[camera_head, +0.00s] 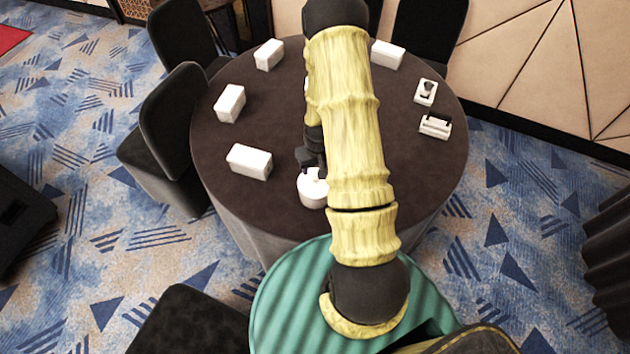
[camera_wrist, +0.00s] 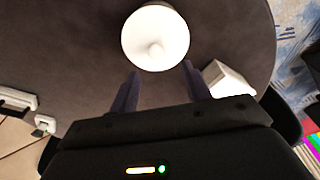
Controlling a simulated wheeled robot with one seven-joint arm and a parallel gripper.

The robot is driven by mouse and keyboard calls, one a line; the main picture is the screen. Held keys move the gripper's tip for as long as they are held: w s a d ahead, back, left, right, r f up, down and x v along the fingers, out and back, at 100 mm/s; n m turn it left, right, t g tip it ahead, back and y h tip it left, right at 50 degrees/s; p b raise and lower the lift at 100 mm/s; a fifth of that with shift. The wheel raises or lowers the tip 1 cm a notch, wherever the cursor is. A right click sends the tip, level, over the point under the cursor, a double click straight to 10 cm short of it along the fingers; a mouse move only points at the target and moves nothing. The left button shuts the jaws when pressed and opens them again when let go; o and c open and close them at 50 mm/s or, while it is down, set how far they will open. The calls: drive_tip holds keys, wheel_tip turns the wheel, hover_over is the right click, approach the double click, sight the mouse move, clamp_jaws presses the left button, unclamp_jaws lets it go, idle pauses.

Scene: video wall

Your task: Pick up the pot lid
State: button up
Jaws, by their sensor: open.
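The white pot lid (camera_wrist: 154,38) shows from above in the wrist view, round with a small knob (camera_wrist: 156,50) at its middle. In the head view the white pot (camera_head: 311,192) stands on the round brown table near its front edge, partly hidden by my arm. My gripper (camera_wrist: 158,82) is open in the wrist view, its two dark fingers apart and pointing toward the lid. The lid lies just beyond the fingertips with nothing between them. In the head view my gripper (camera_head: 312,170) is right at the pot, mostly hidden behind my arm.
Several white boxes stand on the round table (camera_head: 285,120), one of them (camera_head: 249,161) left of the pot. Two white items (camera_head: 435,125) sit at the table's right. In the wrist view a white box (camera_wrist: 228,78) is right of the right finger. Dark chairs (camera_head: 168,125) surround the table.

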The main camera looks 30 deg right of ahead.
sight(316, 181)
drive_tip(key=shift+w+f, duration=0.1)
drive_tip(key=shift+f, duration=0.45)
drive_tip(key=shift+d+f+p, duration=0.25)
drive_tip(key=shift+f+p, duration=0.8)
drive_tip(key=shift+f, duration=0.1)
drive_tip(key=shift+w+f+p, duration=0.2)
drive_tip(key=shift+f+p, duration=0.25)
drive_tip(key=shift+f, duration=1)
clamp_jaws()
